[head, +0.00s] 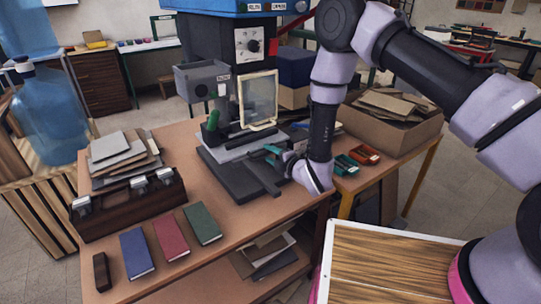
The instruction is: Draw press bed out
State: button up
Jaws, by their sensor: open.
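The press (249,45) stands on the wooden workbench, with a blue top and a dark body with a dial. Its press bed (236,178) is a dark flat plate low at the front of the press, above the bench top. A dark bar (262,178) lies along the bed's right side. My gripper (273,155) is open, low beside the bed's right side, with its fingertips pointing left toward the press. My wrist hides part of the press's right side. I cannot tell whether the fingertips touch the bed.
A clear framed guard (258,100) and a green-handled lever (213,121) are on the press. Blue, red and green books (171,237) lie at the bench front. A dark rack (130,207) stands left. A cardboard box (392,135) and small red and green trays (364,154) are right.

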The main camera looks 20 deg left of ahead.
grip_shut()
dwell(1.3)
